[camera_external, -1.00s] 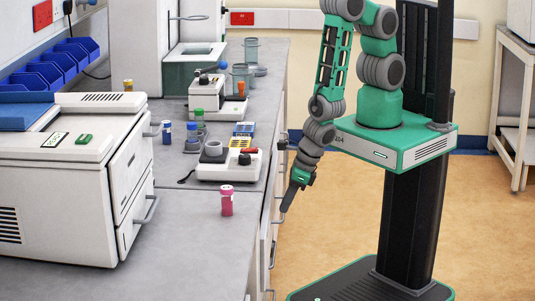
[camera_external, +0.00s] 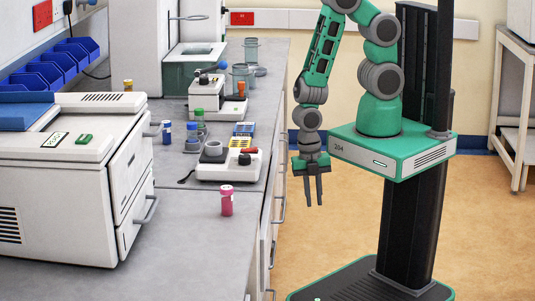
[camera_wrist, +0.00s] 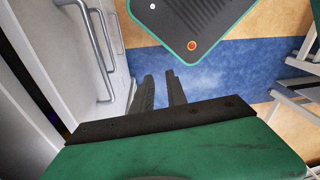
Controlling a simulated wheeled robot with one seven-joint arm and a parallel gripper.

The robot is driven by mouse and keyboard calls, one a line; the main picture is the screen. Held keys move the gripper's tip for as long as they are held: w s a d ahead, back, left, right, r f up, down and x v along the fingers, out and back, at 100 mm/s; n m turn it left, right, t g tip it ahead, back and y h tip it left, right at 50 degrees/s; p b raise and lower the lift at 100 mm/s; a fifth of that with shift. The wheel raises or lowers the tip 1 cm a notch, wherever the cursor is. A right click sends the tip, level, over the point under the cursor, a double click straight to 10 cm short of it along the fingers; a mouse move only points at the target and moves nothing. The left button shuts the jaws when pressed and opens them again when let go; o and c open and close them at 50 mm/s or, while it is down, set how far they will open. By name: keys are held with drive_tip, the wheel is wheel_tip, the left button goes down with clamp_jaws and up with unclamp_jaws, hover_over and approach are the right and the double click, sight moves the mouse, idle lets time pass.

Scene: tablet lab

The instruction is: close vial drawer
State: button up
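White fronts with grey bar handles line the bench's aisle side, seen nearly edge-on in the external view; one handle (camera_external: 283,205) is close to my gripper (camera_external: 314,204). My gripper hangs in the aisle with its two dark fingers pointing down, apart and empty, clear of the fronts. In the wrist view my gripper (camera_wrist: 161,76) also shows a gap between its fingers. A long bar handle (camera_wrist: 101,50) on a white front is to their left. I cannot tell which front is the vial drawer, or how far it stands out.
The bench top (camera_external: 195,235) holds a pink-capped vial (camera_external: 227,201) near its front edge and a white tabletop device (camera_external: 229,166). A large white machine (camera_external: 70,180) with handled front panels stands at left.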

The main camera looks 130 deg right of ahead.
wheel_tip(320, 180, down, 4)
drive_tip(key=d+m+t+y+b, duration=0.1)
drive_tip(key=d+m+y+b, duration=0.15)
drive_tip(key=m, duration=0.65)
drive_tip(key=m+t+y+b, duration=0.3)
drive_tip(key=m+t+b, duration=0.95)
drive_tip(key=m, duration=0.85)
approach(283, 204)
drive_tip(key=w+a+f, duration=0.1)
drive_tip(key=w+f, duration=0.1)
drive_tip(key=shift+t, duration=0.35)
drive_tip(key=x, duration=0.7)
drive_tip(key=shift+w+a+r, duration=0.1)
drive_tip(key=shift+a+r, duration=0.05)
drive_tip(key=shift+a, duration=0.05)
clamp_jaws()
